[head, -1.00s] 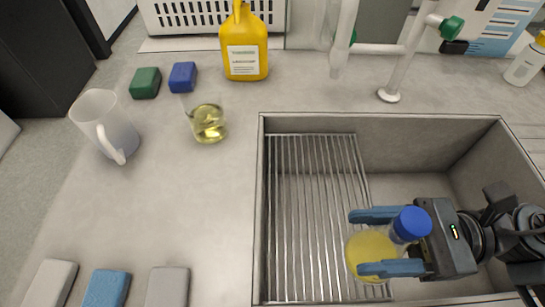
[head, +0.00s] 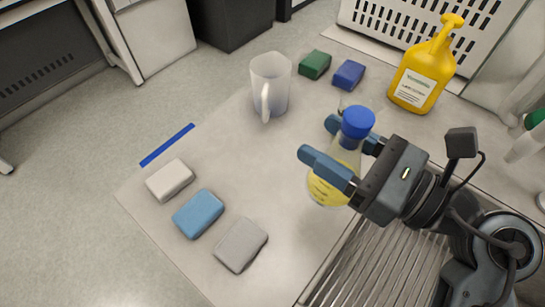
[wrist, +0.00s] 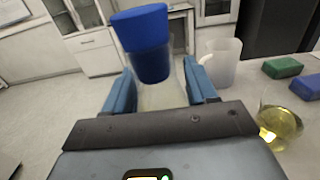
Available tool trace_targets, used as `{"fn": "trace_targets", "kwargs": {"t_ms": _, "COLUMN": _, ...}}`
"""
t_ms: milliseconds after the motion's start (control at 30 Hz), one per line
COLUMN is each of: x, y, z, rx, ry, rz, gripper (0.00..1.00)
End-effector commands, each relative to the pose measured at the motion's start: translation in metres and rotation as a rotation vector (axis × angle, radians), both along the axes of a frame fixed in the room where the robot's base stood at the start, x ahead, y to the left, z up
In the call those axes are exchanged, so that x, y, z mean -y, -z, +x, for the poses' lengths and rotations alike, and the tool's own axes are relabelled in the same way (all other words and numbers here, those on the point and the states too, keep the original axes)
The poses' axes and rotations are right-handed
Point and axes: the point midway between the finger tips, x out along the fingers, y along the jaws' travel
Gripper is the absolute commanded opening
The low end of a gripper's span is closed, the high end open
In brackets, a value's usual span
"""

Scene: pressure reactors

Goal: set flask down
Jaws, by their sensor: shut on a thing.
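A flask with a blue cap and yellow liquid (head: 326,190) is held upright between the blue fingers of my gripper (head: 338,150). It is over the grey worktop, close to the sink's left edge. I cannot tell whether its base touches the worktop. In the wrist view the blue cap (wrist: 143,45) and clear neck stand between the two fingers (wrist: 160,92). The lower part of the flask is hidden there by my gripper.
A jug (head: 270,85) stands behind. A beaker of yellow liquid (wrist: 280,122) is to the right in the wrist view. Green (head: 315,65) and dark blue (head: 349,75) blocks and a yellow bottle (head: 424,70) are at the back. White, blue (head: 199,214) and grey blocks lie in front.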

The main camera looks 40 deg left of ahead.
Motion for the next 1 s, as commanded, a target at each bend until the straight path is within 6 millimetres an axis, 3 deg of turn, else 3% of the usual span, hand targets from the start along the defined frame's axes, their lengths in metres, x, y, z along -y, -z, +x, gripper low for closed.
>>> {"fn": "trace_targets", "kwargs": {"t_ms": 167, "x": -0.018, "y": 0.004, "z": 0.003, "rx": -0.003, "ry": -0.001, "rz": 0.000, "gripper": 0.19}}
{"fn": "trace_targets", "kwargs": {"t_ms": 600, "x": -0.104, "y": 0.056, "z": -0.001, "rx": -0.003, "ry": -0.001, "rz": 0.000, "gripper": 0.19}}
{"fn": "trace_targets", "kwargs": {"t_ms": 867, "x": -0.119, "y": 0.071, "z": -0.001, "rx": -0.003, "ry": 0.001, "rz": 0.000, "gripper": 0.19}}
{"fn": "trace_targets", "kwargs": {"t_ms": 1000, "x": -0.120, "y": 0.091, "z": -0.002, "rx": -0.004, "ry": 0.000, "rz": 0.000, "gripper": 0.19}}
